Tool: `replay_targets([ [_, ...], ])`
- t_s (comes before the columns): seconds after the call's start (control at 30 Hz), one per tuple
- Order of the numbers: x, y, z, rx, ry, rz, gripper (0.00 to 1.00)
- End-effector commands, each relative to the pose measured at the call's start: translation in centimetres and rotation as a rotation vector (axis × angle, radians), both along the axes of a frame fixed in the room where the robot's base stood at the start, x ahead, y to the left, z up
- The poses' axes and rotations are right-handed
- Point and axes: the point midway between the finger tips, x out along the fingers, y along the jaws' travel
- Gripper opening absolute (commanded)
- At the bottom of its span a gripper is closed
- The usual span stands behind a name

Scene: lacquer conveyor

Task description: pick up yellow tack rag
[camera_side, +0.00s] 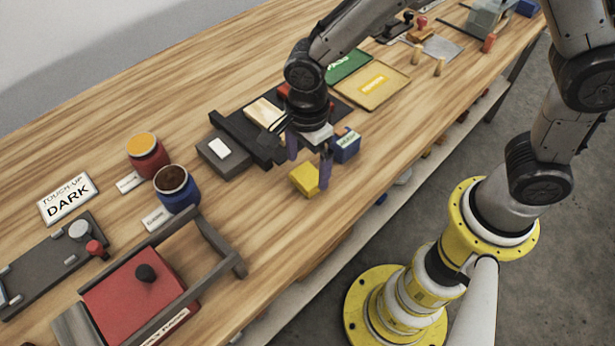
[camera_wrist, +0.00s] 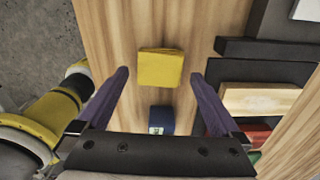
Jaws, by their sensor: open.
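The yellow tack rag (camera_side: 304,179) is a small folded block lying on the wooden bench near its front edge. In the wrist view the yellow tack rag (camera_wrist: 160,68) lies ahead of and between my finger tips. My gripper (camera_side: 308,166) is open, with its two purple fingers above and around the rag's area in the side view. The fingers also show in the wrist view (camera_wrist: 160,74), one on each side, with bare wood between them and the rag. Nothing is held.
A blue block (camera_side: 346,146) with a label sits close beside the rag. A dark conveyor-like fixture (camera_side: 240,138) and a grey box (camera_side: 223,155) stand behind. Red (camera_side: 148,157) and blue (camera_side: 177,190) cans stand to the left. Bare wood surrounds the rag's left side.

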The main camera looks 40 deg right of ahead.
Motion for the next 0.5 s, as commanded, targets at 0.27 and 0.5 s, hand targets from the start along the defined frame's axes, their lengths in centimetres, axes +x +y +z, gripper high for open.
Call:
replay_targets([
  [0.27, 0.0, 0.0, -2.2, 0.000, 0.000, 0.000, 1.00],
  [0.5, 0.0, 0.0, -2.2, 0.000, 0.000, 0.001, 0.87],
])
